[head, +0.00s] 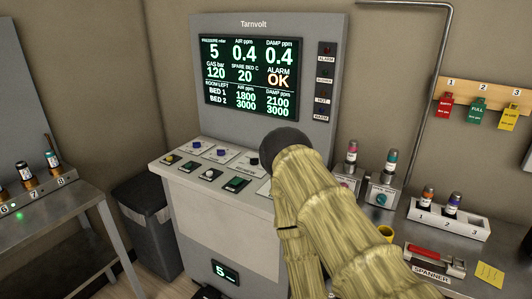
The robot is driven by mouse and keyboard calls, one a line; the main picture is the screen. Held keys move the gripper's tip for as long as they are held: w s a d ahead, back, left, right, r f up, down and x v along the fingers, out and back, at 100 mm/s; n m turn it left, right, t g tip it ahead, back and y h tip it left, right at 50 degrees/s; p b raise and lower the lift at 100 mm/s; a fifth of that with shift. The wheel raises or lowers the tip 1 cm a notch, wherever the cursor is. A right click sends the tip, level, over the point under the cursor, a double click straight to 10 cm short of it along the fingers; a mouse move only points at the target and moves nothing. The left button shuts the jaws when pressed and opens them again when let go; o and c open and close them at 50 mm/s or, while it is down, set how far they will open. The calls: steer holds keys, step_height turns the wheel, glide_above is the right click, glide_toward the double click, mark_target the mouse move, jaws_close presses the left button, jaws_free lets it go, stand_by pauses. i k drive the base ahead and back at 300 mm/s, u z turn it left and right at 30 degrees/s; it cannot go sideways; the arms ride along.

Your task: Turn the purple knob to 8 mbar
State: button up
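The sloped console (228,215) stands under the Tarnvolt screen in the head view. The screen (246,75) reads pressure 5 mbar, and alarm OK. My arm covers the console's right part. My gripper's fingers do not show.
Coloured tags (478,110) hang on the wall. A dark bin (145,219) and a metal table (48,222) stand left of the console.

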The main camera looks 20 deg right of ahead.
mark_target(219, 152)
steer(key=z, duration=0.45)
steer(key=k, duration=0.45)
steer(key=u, duration=1.35)
steer(key=i, duration=1.75)
steer(key=z, duration=0.45)
